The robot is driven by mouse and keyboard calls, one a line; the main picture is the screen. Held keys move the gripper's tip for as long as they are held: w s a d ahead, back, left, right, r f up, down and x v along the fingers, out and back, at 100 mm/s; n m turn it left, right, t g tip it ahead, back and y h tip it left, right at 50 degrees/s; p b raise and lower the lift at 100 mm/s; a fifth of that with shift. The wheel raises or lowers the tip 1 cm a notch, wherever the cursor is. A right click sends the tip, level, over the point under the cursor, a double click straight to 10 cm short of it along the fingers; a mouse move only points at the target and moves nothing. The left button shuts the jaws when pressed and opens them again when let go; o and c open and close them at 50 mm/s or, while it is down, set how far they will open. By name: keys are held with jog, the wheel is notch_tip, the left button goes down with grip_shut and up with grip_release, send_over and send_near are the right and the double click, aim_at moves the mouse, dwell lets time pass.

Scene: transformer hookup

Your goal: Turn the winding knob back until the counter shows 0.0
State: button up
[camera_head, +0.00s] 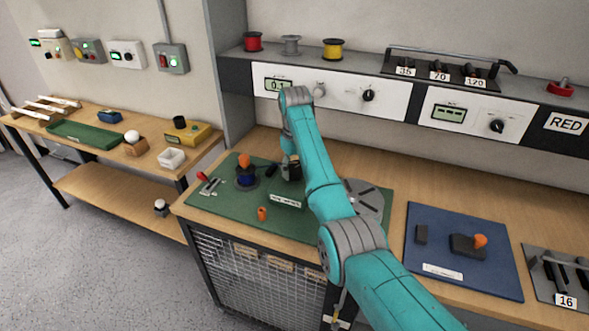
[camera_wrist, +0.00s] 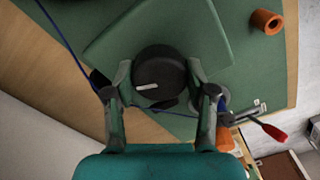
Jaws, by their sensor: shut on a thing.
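My gripper (camera_head: 291,168) is low over the green mat at the left of the bench, partly hidden by my arm. In the wrist view, its fingers (camera_wrist: 160,88) are closed on opposite sides of a round black winding knob (camera_wrist: 158,66) with a short white mark. The knob stands on a green box (camera_head: 286,199) with a white label. The counter (camera_head: 277,85) is a small display on the white panel behind my arm. It seems to read 0.1, but the digits are small.
A blue spool with an orange top (camera_head: 244,172) and a red-handled lever (camera_head: 205,182) stand left of my gripper. An orange tube (camera_head: 262,213) stands near the mat's front. A grey disc (camera_head: 372,203) is to the right, then a blue mat (camera_head: 455,275).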

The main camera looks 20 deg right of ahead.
jog(key=shift+f+n, duration=0.1)
jog(key=shift+n, duration=0.2)
jog(key=o, duration=1.2)
jog(key=shift+c, duration=0.2)
